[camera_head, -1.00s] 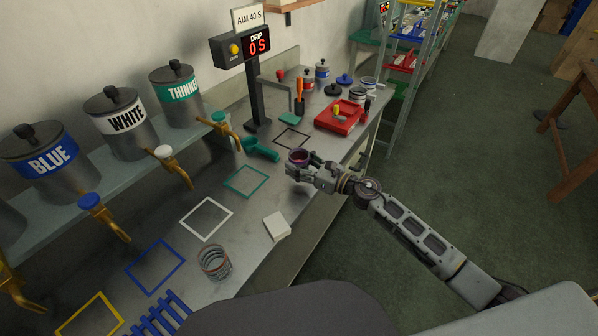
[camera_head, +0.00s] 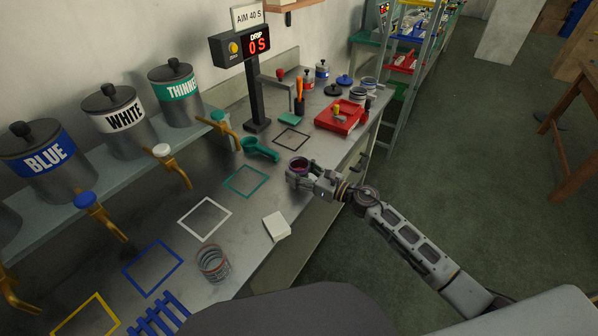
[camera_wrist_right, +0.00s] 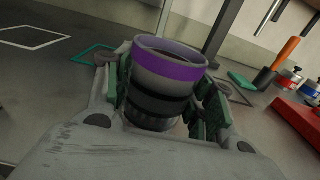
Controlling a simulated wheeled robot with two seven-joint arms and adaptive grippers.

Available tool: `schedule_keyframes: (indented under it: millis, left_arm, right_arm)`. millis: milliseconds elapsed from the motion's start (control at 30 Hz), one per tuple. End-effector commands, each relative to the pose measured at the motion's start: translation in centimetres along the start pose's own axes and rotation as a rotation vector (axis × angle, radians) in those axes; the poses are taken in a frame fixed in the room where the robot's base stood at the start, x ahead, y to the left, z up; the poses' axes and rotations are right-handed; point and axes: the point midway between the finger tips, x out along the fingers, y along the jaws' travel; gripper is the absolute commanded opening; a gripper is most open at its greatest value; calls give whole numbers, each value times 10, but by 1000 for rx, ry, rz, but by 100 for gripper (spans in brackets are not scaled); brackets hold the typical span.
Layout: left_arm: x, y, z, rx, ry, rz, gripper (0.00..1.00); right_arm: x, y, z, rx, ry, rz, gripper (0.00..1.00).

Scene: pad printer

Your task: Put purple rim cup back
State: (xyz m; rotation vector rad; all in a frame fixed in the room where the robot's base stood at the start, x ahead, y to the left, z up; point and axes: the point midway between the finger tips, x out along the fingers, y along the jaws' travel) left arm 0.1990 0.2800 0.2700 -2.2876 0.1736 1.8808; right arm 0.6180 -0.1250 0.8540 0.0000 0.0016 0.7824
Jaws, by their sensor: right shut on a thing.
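The purple rim cup (camera_head: 299,163) is in my right gripper, above the steel bench, and looks upright in the head view. In the right wrist view the cup (camera_wrist_right: 170,68) shows a purple band near its rim and a dark band lower down, and appears slightly tilted. My right gripper (camera_head: 298,178) is shut on it, with green-padded fingers on both sides in the wrist view (camera_wrist_right: 165,105). I cannot tell the exact gap beneath the cup. My left gripper is not in view.
Black (camera_head: 307,146), green (camera_head: 224,182) and white (camera_head: 181,217) outlined squares on the bench look empty.

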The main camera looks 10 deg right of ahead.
Motion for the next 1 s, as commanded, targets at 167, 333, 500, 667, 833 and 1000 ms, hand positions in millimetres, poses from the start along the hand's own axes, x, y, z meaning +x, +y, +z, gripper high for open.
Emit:
schedule_keyframes:
  millis: [167, 333, 500, 667, 833, 1000]
  left_arm:
    - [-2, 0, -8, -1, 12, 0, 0]
    - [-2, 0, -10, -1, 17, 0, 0]
    - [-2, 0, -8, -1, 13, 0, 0]
    - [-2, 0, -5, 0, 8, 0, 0]
    - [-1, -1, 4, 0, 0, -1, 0]
    - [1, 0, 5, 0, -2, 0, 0]
  right_arm:
    - [0, 0, 0, 0, 0, 0, 68]
    - [0, 0, 0, 0, 0, 0, 76]
    - [0, 0, 0, 0, 0, 0, 76]
    - [0, 0, 1, 0, 0, 0, 76]
    - [-2, 0, 2, 0, 1, 0, 76]
    - [-14, 0, 1, 0, 1, 0, 76]
